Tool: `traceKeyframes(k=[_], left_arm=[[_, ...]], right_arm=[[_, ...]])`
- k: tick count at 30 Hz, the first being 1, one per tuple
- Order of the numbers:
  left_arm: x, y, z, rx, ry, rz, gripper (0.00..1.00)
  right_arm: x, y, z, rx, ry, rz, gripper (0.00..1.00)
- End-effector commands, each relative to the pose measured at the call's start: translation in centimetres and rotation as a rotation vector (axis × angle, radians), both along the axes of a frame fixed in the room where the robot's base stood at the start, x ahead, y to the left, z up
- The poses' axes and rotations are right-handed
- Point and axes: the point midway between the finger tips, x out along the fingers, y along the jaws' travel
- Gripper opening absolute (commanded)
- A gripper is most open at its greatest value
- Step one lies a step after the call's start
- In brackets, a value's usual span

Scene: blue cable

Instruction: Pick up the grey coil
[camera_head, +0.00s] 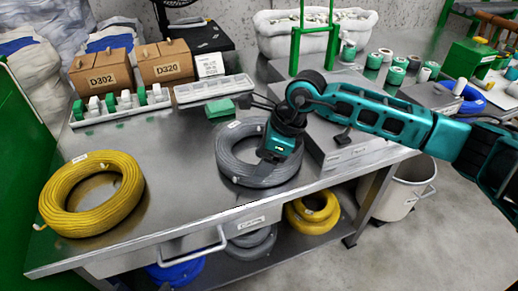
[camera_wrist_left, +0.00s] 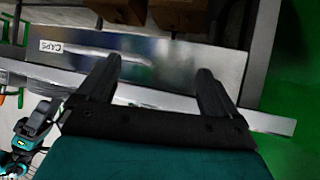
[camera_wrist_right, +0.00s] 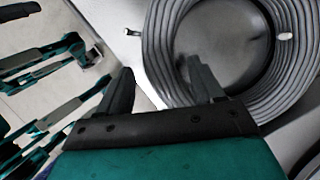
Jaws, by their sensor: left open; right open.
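The grey coil (camera_head: 231,163) lies flat on the metal table, near its front edge. My right gripper (camera_head: 269,157) is over the coil's right part, pointing down, and hides some of it. In the right wrist view the grey coil (camera_wrist_right: 298,62) fills the upper right. There my right gripper (camera_wrist_right: 160,70) is open, with one finger outside the ring and the other by its inner edge. I cannot tell how far above the coil the fingertips are. My left gripper (camera_wrist_left: 158,66) is open and empty, before a drawer labelled CAPS (camera_wrist_left: 80,50). It is not in the head view.
A yellow coil (camera_head: 65,190) lies at the table's left. A tray with caps (camera_head: 125,108), a green block (camera_head: 220,108) and cardboard boxes (camera_head: 103,72) stand behind. A raised grey plate (camera_head: 335,150) borders the coil's right. More coils, one grey (camera_head: 252,243), lie on the lower shelf.

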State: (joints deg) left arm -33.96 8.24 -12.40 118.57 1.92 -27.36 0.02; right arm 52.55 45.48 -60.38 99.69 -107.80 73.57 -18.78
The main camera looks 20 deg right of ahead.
Motion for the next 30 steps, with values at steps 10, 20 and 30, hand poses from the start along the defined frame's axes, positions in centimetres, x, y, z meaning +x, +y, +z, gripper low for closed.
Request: traceKeyframes(k=[10,20,30], left_arm=[[-0.1,0.1,-1.2,0.002,0.003,0.000,0.94],[-0.1,0.3,-1.2,0.010,0.003,-0.005,0.94],[-0.1,0.3,-1.2,0.012,0.002,-0.005,0.94]], right_arm=[[0.9,1.6,-4.3,0.001,0.004,-0.001,0.66],[1.0,1.7,-4.4,0.001,0.002,-0.001,0.61],[1.0,1.6,-4.4,0.001,0.002,-0.001,0.28]])
